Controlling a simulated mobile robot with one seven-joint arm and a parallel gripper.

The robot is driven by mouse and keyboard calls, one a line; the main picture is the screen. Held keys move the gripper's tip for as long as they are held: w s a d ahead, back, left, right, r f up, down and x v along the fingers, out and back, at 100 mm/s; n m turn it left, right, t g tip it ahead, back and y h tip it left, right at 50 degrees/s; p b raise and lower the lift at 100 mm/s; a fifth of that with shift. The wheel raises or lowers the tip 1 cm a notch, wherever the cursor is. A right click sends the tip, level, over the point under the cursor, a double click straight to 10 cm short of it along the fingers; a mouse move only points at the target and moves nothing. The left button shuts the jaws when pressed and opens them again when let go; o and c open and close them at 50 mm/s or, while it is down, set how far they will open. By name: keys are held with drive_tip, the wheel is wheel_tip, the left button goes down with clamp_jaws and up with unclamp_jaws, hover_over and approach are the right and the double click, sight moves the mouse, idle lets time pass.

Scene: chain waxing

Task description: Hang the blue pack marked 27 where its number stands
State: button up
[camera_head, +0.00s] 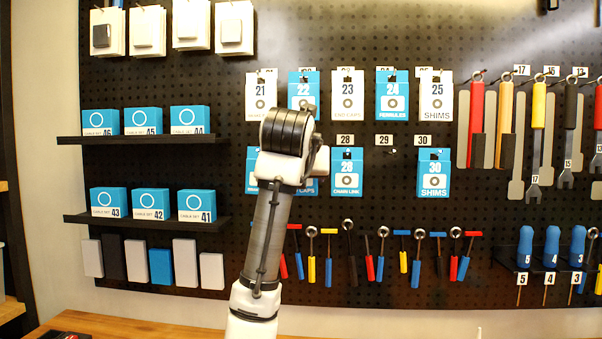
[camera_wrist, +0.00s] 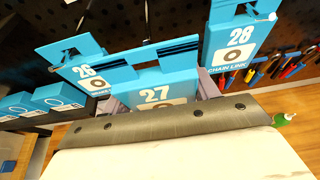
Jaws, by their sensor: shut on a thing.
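The blue pack marked 27 (camera_wrist: 158,93) is in the middle of the wrist view, between the blue packs marked 26 (camera_wrist: 88,72) and 28 (camera_wrist: 236,40). The grey-lilac fingers of my gripper (camera_wrist: 160,98) show at its two sides, shut on it. Its slotted top faces the board; I cannot tell whether a hook passes through the slot. In the head view my arm hides the gripper and most of this pack; a blue lower part (camera_head: 308,187) shows right of the arm, level with pack 28 (camera_head: 346,174). The number tag for 27 is hidden there.
A bare hook under tag 29 (camera_head: 384,140) is free, with pack 30 (camera_head: 434,175) to its right. Packs 21 to 25 hang in the row above. Small tools hang below, and shelves with blue boxes (camera_head: 148,204) stand out at the left.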

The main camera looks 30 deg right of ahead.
drive_tip(key=shift+w+d+f+p, duration=0.15)
drive_tip(key=shift+w+d+p, duration=0.7)
drive_tip(key=shift+w, duration=0.3)
drive_tip(key=shift+w+d+f+p, duration=0.1)
drive_tip(key=shift+w+d+p, duration=0.75)
drive_tip(key=shift+w, duration=0.25)
drive_tip(key=shift+f, duration=0.1)
drive_tip(key=o, duration=1.1)
drive_tip(key=shift+c, duration=0.2)
drive_tip(key=b+v, duration=0.4)
drive_tip(key=v, duration=0.9)
drive_tip(key=shift+s+a, duration=0.2)
drive_tip(key=shift+s, duration=0.1)
